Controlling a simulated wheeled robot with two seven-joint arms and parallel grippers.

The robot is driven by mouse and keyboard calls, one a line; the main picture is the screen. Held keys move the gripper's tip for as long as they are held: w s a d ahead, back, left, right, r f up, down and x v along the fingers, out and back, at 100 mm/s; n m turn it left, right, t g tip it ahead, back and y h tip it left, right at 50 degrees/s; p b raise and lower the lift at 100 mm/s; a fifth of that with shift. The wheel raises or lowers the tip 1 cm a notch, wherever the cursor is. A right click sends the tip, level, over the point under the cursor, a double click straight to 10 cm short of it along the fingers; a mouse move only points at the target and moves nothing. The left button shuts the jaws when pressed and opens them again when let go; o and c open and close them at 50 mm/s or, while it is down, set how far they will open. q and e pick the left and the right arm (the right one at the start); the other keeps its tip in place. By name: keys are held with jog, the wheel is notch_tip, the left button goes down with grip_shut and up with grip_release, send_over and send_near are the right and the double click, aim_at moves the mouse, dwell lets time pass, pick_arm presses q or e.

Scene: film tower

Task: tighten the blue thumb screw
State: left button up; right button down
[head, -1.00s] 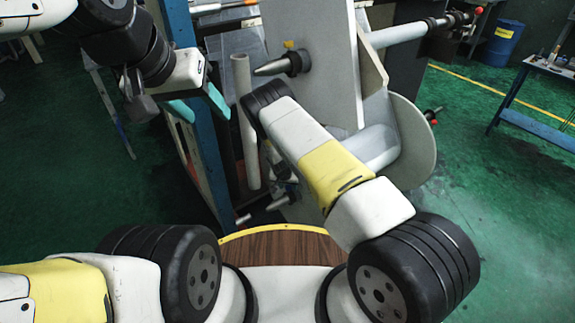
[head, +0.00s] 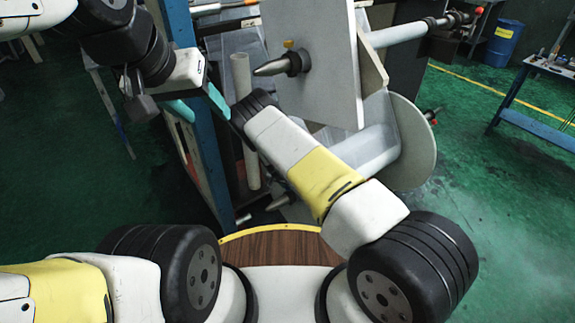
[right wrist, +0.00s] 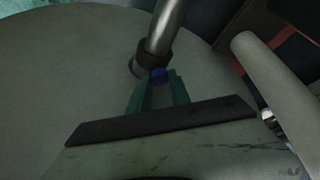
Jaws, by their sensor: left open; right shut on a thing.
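The blue thumb screw (right wrist: 159,76) shows in the right wrist view, on a dark collar (right wrist: 152,61) around a metal shaft. My right gripper (right wrist: 158,82) has its teal fingers on either side of the screw and is shut on it. In the head view the screw and my right gripper are hidden behind my right forearm. My left gripper (head: 207,111) is open and empty at the upper left, in front of a blue upright post, away from the screw.
A large pale disc (right wrist: 75,75) lies behind the shaft in the right wrist view, with a pale cylinder (right wrist: 275,95) to the right. In the head view a grey panel (head: 315,60) carries a pointed spindle (head: 275,66). Open green floor (head: 480,210) lies at right.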

jog(key=shift+w+a+m+g+h, duration=0.15)
jog(key=shift+m+h, duration=0.3)
jog(key=shift+m, duration=0.45)
jog(key=shift+s+a+m+g+h, duration=0.1)
jog(key=shift+m+g+h, duration=0.25)
jog(key=shift+m, duration=0.55)
jog(key=c, duration=1.2)
grip_release()
jog(key=shift+r, duration=0.1)
